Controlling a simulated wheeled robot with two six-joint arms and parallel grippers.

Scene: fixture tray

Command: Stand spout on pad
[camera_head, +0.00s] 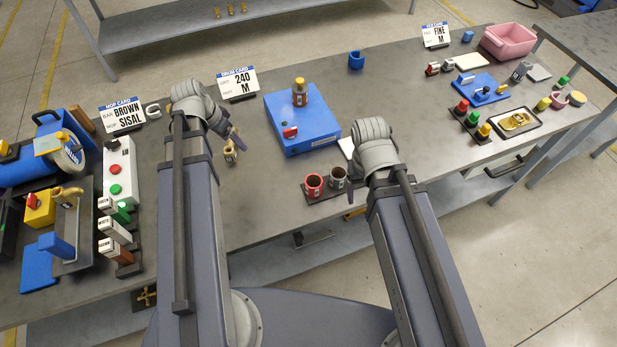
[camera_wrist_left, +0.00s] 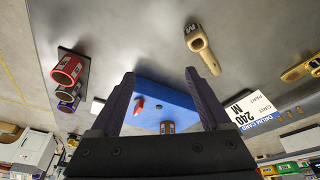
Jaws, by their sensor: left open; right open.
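A small brass spout (camera_head: 230,153) with a dark mark is on the grey bench just below my left gripper's fingers. In the left wrist view the spout (camera_wrist_left: 200,48) shows a letter M at one end; it is apart from the fingers. My left gripper (camera_head: 235,138) is open and empty; its spread fingers also show in the wrist view (camera_wrist_left: 160,82). My right gripper (camera_head: 353,200) is mostly hidden by its wrist, near the bench's front edge. A pale flat pad (camera_head: 346,146) lies partly hidden behind the right wrist. I cannot tell whether it is the task's pad.
A blue box (camera_head: 290,110) carries a brass-topped cylinder (camera_head: 299,92) and a red part. A red cup (camera_head: 313,186) and a dark cup (camera_head: 338,178) stand near the right gripper. Fixtures crowd the left end; trays and a pink bin (camera_head: 508,42) stand at right.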

